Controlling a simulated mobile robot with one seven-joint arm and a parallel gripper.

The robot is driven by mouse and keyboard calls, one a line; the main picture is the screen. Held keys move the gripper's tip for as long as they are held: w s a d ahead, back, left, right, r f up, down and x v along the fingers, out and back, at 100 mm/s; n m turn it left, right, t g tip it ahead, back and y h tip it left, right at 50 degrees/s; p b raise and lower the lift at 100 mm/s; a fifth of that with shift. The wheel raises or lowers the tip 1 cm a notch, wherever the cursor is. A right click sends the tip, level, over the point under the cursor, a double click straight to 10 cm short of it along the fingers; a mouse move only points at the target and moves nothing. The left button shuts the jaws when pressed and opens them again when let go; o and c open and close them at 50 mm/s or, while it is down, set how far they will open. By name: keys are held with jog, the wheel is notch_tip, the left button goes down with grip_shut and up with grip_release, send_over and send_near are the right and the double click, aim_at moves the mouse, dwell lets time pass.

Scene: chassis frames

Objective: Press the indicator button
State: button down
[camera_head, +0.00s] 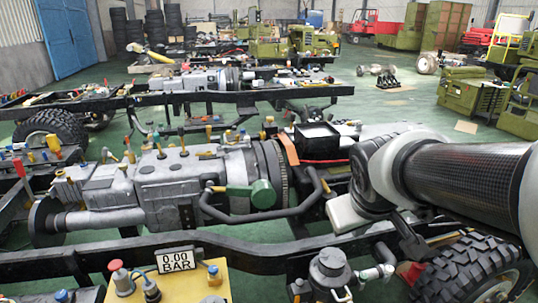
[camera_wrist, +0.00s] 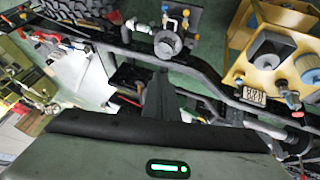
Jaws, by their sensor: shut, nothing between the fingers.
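A yellow panel (camera_head: 185,287) at the lower left of the head view carries a display (camera_head: 177,260) reading 0.00 BAR. A red-topped button (camera_head: 116,266) stands left of the display and a blue-topped knob (camera_head: 213,271) right of it. I cannot tell for sure which is the indicator button. The wrist view shows the yellow panel (camera_wrist: 238,52) at the right, with the small display (camera_wrist: 255,96) on it. My gripper (camera_head: 410,245) is right of the panel, above the dark chassis rail and apart from the panel. Its fingers (camera_wrist: 158,98) look closed together and empty.
A dark chassis rail (camera_head: 225,243) runs behind the panel. A grey round fitting (camera_head: 330,270) stands between panel and gripper. A large tyre (camera_head: 470,272) is at the lower right. A grey gearbox (camera_head: 150,180) with hoses lies behind the rail.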

jog(key=w+d+f+n+b, duration=0.2)
jog(key=w+f+b, duration=0.1)
jog(key=w+f, duration=0.35)
jog(key=n+t+y+b, duration=0.2)
jog(key=n+y+b, duration=0.4)
jog(key=n+b, duration=0.3)
send_over(302, 284)
notch_tip(302, 284, down, 27)
jog(key=shift+r, duration=0.15)
notch_tip(302, 284, down, 9)
jog(key=b, duration=0.7)
jog(key=shift+b, duration=0.4)
jog(key=shift+f+b, duration=0.35)
